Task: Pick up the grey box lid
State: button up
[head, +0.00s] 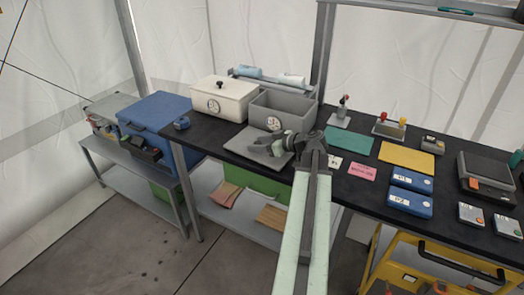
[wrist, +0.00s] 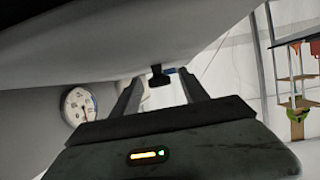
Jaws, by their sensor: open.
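The grey box lid (head: 240,142) lies flat on the black table in front of the open grey box (head: 291,122). My gripper (head: 257,149) is over the lid, coming from the right, and hides part of it. In the wrist view a broad grey surface, seemingly the lid (wrist: 130,50), fills the top, with a small dark knob (wrist: 158,77) projecting from it. My gripper's fingers (wrist: 160,82) are apart, and the knob appears between their tips. I cannot tell whether either finger touches it. The grey box's round gauge mark shows in the head view (head: 273,123).
A cream box with its black-knobbed lid (head: 222,88) stands left of the grey box. A small blue item (head: 181,123) sits at the table's left end. Green (head: 349,142) and yellow (head: 406,158) mats and blue cases (head: 410,181) lie to the right.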

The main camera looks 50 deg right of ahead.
jog(key=shift+w+f, duration=0.2)
jog(key=shift+w, duration=0.1)
jog(key=shift+r, duration=0.1)
grip_shut()
jog(key=shift+r, duration=0.15)
